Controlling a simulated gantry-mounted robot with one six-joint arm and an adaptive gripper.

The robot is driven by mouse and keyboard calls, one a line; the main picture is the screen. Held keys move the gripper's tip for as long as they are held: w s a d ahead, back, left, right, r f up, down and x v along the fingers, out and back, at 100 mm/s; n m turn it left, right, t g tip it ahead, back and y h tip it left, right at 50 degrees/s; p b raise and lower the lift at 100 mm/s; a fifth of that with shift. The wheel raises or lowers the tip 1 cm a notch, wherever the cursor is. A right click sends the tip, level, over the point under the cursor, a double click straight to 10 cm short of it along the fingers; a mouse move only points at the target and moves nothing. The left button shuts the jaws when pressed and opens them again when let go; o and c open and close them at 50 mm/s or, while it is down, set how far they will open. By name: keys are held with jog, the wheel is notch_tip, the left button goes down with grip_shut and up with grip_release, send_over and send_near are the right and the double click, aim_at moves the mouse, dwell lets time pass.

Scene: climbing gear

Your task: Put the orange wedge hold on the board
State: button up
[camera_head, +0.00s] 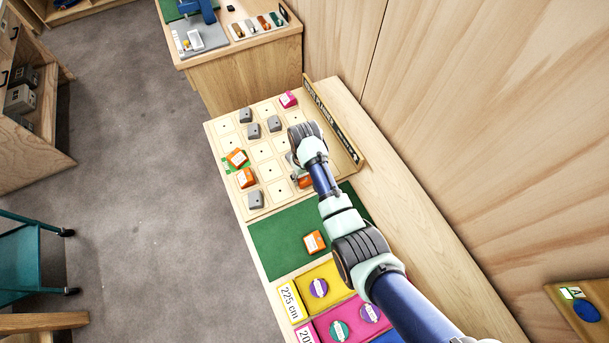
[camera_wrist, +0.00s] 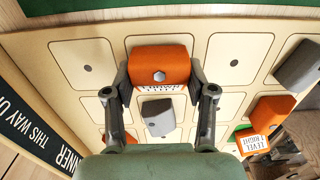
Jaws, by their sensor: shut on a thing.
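My gripper (camera_wrist: 160,80) is shut on an orange hold (camera_wrist: 160,64), with one finger on each side of it. The hold has a round bolt head in its face and a printed white strip along its lower edge. In the head view, the held hold (camera_head: 305,182) shows partly beneath my gripper, over the board's lower right part. The tan board (camera_head: 282,187) is a grid of squares with dark centre dots. I cannot tell whether the held hold touches the board.
Orange holds (camera_head: 237,158) (camera_head: 246,178), several grey holds (camera_head: 255,200) and a pink hold (camera_head: 289,99) sit on the board. A grey hold (camera_wrist: 158,117) is close below the held one. Another orange hold (camera_head: 315,242) lies on the green mat (camera_head: 275,245). A raised sign (camera_head: 335,125) edges the board.

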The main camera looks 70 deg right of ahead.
jog(key=shift+f, duration=0.3)
jog(key=o, duration=1.2)
jog(key=shift+c, duration=0.2)
notch_tip(320, 180, up, 12)
jog(key=p, duration=0.2)
jog(key=shift+r, duration=0.15)
